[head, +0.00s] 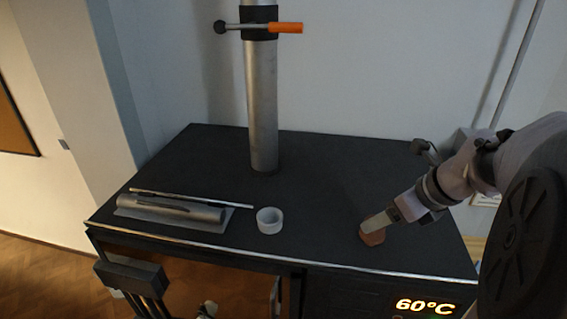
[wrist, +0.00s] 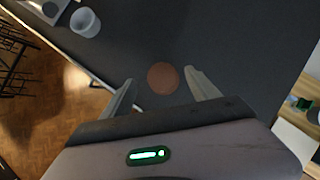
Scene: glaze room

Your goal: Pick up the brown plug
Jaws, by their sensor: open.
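The brown plug (wrist: 163,78) shows in the wrist view as a round reddish-brown disc between and slightly beyond my open fingers. In the head view the brown plug (head: 374,236) sits on the dark tabletop near its front right, partly hidden by my gripper (head: 378,222). My gripper reaches down to it from the right. In the wrist view my gripper (wrist: 158,88) is open, with one finger on each side of the plug. I cannot tell whether a finger touches it.
A metal cylinder (head: 170,209) and a thin rod (head: 190,197) lie on a grey plate at the left. A vertical metal column (head: 262,100) with an orange handle rises at the back.

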